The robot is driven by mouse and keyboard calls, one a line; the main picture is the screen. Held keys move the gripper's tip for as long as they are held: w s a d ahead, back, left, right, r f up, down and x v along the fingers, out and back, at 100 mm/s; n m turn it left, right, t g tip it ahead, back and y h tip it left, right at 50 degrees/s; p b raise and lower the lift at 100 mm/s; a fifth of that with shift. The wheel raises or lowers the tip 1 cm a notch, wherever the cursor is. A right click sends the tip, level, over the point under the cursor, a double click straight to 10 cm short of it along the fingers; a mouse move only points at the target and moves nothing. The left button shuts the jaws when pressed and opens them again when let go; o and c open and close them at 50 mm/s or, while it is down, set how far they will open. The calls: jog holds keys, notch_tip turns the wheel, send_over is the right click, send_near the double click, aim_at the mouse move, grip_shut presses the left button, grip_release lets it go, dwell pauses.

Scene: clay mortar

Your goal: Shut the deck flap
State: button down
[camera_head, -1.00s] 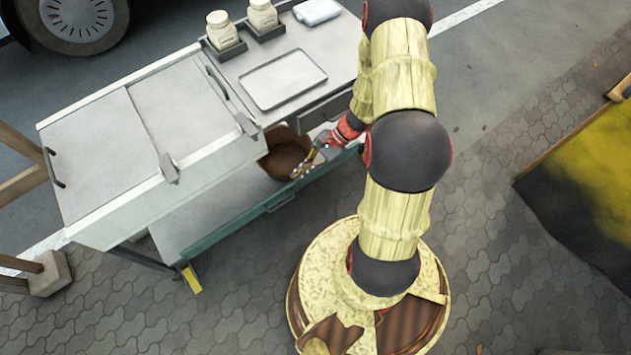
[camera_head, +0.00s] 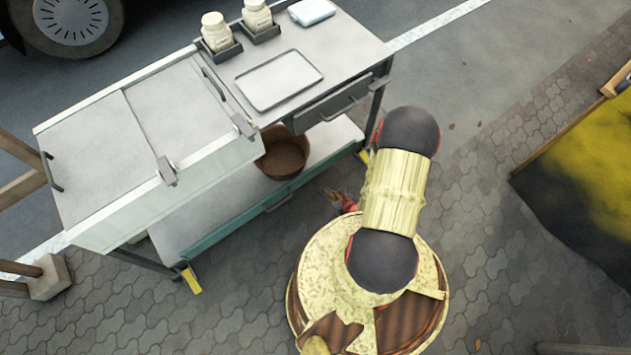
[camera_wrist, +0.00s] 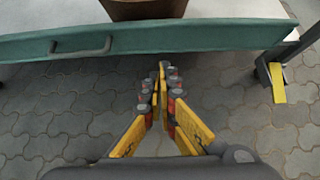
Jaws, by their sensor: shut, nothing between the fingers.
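A long teal panel (camera_head: 232,230) with a bar handle, which looks like the deck flap, runs along the front edge of the cart's lower shelf. It also shows across the top of the wrist view (camera_wrist: 190,38), its handle toward the left. I cannot tell for sure whether it is fully open or shut. My gripper (camera_wrist: 163,70) is shut and empty, low over the paving in front of the panel and apart from it.
A brown pot (camera_head: 283,157) stands on the lower shelf (camera_head: 180,215) behind the panel. Above are a tray (camera_head: 279,80), two jars and a drawer (camera_head: 335,103). A yellow foot (camera_wrist: 276,82) stands at the cart's right leg. The paving between is clear.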

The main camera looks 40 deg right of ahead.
aim_at(307, 175)
jog(key=w+r+b+x, duration=0.2)
jog(key=b+x, duration=0.2)
jog(key=x, duration=0.8)
jog(key=shift+w, duration=0.25)
jog(key=shift+w+r+b, duration=0.2)
jog(key=shift+w+b, duration=0.3)
jog(key=shift+w, duration=0.5)
